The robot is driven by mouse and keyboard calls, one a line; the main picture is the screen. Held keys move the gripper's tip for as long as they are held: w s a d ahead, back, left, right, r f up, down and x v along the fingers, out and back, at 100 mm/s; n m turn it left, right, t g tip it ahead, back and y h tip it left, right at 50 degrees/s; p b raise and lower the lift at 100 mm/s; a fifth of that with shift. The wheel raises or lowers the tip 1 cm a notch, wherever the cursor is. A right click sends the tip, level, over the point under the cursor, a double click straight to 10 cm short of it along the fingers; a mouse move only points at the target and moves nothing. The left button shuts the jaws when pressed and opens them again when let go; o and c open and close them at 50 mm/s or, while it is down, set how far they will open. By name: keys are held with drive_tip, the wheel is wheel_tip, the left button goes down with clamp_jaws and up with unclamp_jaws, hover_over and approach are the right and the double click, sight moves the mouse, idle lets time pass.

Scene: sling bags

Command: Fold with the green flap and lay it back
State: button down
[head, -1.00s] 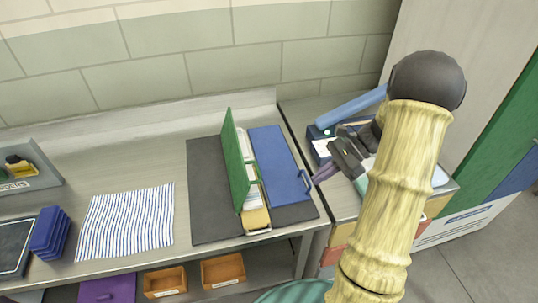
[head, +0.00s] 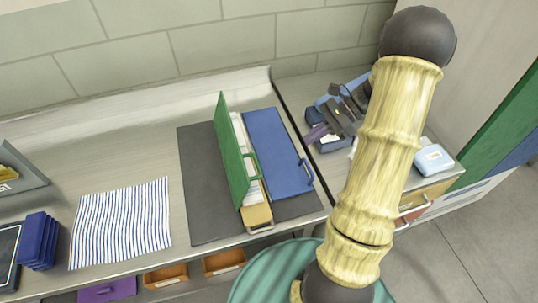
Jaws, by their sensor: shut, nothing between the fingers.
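My gripper (head: 314,135) is shut and empty, with purplish fingers pointing left. It appears beyond the blue handle, to the right of the blue flap and apart from the green flap. Part of the gripper is hidden behind my arm.
A dark mat (head: 198,190) lies under the flaps on the metal bench. A striped cloth (head: 122,222) and a blue stack (head: 38,240) lie to the left. A blue box (head: 332,146) is behind my gripper on the right counter. A white-topped container (head: 433,158) stands farther right.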

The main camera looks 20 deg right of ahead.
drive_tip(key=shift+s, duration=0.15)
drive_tip(key=a+r+p+x, duration=0.1)
drive_tip(key=r+p+x, duration=0.1)
drive_tip(key=x, duration=1)
drive_tip(key=shift+a+p, duration=0.7)
